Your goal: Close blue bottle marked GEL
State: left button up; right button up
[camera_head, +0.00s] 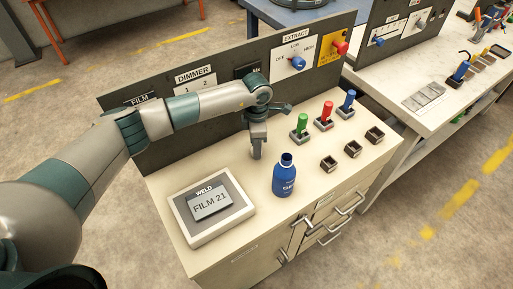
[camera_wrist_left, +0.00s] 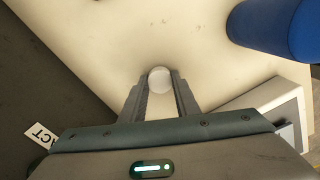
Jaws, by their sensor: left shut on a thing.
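In the left wrist view the blue bottle (camera_wrist_left: 275,28) is at the upper right, cut off by the frame. My left gripper (camera_head: 257,156) points down just behind and left of the bottle, apart from it. In the left wrist view my left gripper (camera_wrist_left: 160,82) is shut on a small round whitish cap (camera_wrist_left: 159,77). The cap is hidden in the head view.
A WELD display panel (camera_head: 209,206) reading FILM 21 lies left of the bottle. Green (camera_head: 302,124), red (camera_head: 325,115) and blue (camera_head: 347,102) handles stand in holders behind right, with small dark empty holders (camera_head: 352,149) before them. A grey switch panel (camera_head: 222,112) rises at the back.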

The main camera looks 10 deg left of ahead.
pick_arm(q)
notch_tip(320, 180, up, 4)
jog(key=shift+r+p, duration=0.1)
jog(key=shift+p, duration=0.6)
jog(key=s+r+p, duration=0.6)
jog(key=s+p, duration=0.1)
jog(key=s, duration=0.4)
jog(key=shift+s, duration=0.35)
jog(key=shift+a+r, duration=0.1)
